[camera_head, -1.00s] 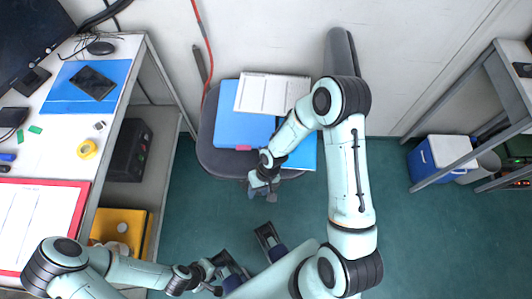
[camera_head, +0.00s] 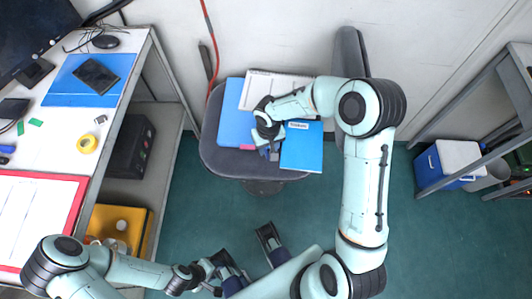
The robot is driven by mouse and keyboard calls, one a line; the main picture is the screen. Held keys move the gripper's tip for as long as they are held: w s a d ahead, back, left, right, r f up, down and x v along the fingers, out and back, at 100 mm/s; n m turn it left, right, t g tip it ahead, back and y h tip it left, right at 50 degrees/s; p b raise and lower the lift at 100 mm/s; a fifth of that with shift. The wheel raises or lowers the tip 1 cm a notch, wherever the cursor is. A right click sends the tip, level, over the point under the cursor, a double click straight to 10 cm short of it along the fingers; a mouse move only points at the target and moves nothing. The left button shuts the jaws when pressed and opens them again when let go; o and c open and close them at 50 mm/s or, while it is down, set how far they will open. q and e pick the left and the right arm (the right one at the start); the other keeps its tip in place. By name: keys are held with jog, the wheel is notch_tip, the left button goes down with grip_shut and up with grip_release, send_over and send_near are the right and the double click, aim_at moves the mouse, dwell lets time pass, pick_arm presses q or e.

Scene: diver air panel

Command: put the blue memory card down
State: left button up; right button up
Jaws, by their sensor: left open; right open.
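I cannot make out a blue memory card for certain. My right gripper (camera_head: 270,154) is open over the front part of the dark chair seat (camera_head: 225,160), beside a blue booklet (camera_head: 302,152) with a white label. Its wrist covers part of the seat, and I cannot tell whether anything small lies under the fingers. A small pink item (camera_head: 247,147) lies at the lower edge of another blue folder (camera_head: 236,125), left of the gripper. My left gripper (camera_head: 214,280) is open low in the view, over the floor right of the desk, away from the chair.
The desk (camera_head: 112,85) at left holds a blue mat (camera_head: 60,92) with a dark device, yellow tape (camera_head: 87,143), green pieces (camera_head: 36,122) and a small blue item (camera_head: 7,149). White sheets (camera_head: 262,88) lie on the chair. A blue-white cooler (camera_head: 447,165) stands right. Floor between is clear.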

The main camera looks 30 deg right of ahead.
aim_at(266, 153)
notch_tip(266, 153, down, 5)
jog(key=shift+a+f+b, duration=0.1)
jog(key=shift+f+b, duration=0.05)
jog(key=shift+b, duration=0.3)
grip_shut()
